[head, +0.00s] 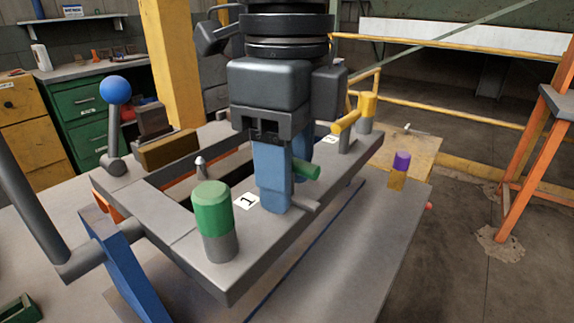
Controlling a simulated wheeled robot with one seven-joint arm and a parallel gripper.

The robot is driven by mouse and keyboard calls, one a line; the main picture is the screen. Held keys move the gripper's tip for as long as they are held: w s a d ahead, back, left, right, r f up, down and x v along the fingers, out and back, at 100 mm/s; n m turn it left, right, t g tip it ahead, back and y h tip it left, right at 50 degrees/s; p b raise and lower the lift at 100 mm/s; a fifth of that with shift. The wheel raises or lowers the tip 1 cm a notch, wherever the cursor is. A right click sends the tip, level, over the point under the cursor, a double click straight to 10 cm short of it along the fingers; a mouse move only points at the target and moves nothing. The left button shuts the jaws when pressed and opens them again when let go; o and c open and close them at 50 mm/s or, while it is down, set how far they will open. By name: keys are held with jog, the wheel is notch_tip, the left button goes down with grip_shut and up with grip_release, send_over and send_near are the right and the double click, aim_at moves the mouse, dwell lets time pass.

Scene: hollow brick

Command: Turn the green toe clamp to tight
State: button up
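A green handle (306,168) sticks out to the right from behind my gripper's blue fingers, above the grey frame. A short grey bar (305,206) shows low beside the fingertips. A green-topped post (212,208) with a grey lower part stands upright on the frame's near corner, left of my gripper. Which green part belongs to the toe clamp's turning part is not clear. My gripper (274,205) points down at the frame near the green handle. The near finger hides the inner end of the handle and the gap between fingers, so its grip cannot be seen.
A white label marked 1 (246,202) lies beside the green post. A yellow handle and post (366,110) stand at the frame's far end. A blue-ball lever (115,90) rises at left. A purple-topped piece (400,165) stands right of the frame, on the table.

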jog(key=shift+r, duration=3.9)
jog(key=shift+s, duration=0.1)
